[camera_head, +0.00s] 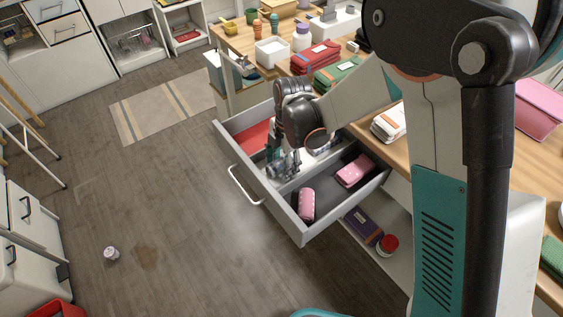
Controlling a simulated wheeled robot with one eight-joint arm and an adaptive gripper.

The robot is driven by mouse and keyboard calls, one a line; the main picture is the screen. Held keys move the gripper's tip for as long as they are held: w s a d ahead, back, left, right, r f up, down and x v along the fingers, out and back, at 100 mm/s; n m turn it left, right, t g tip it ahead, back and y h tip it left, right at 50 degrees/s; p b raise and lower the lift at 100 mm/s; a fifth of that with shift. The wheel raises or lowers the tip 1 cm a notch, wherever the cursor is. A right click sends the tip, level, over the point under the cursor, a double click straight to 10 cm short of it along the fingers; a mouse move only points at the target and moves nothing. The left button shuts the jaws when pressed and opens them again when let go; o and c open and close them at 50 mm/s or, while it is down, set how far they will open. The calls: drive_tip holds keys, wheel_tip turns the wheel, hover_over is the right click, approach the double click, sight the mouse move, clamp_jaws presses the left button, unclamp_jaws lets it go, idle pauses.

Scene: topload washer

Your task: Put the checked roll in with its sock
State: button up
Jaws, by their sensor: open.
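A grey drawer (270,212) stands open below the wooden table and is divided into compartments. In its near right compartment a pink roll (306,203) lies near the front wall. A second pink piece (355,170) lies farther back in the same compartment, apart from the first. The pattern on both is too small to tell which is checked. My gripper (286,165) is over the middle of the drawer, left of both pink pieces, with its fingers open. I see nothing between them. My arm hides part of the drawer's back.
Red cloth (256,136) lies in the far left compartment. Folded red (315,57) and green (338,73) stacks and a white bin (272,51) are on the table (370,130). A shelf below the drawer holds a purple box (363,225) and a red-lidded jar (388,244).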

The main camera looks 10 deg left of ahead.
wheel_tip(320, 180, up, 12)
drive_tip(key=w+d+p, duration=0.1)
drive_tip(key=p, duration=0.4)
drive_tip(key=shift+r, duration=0.15)
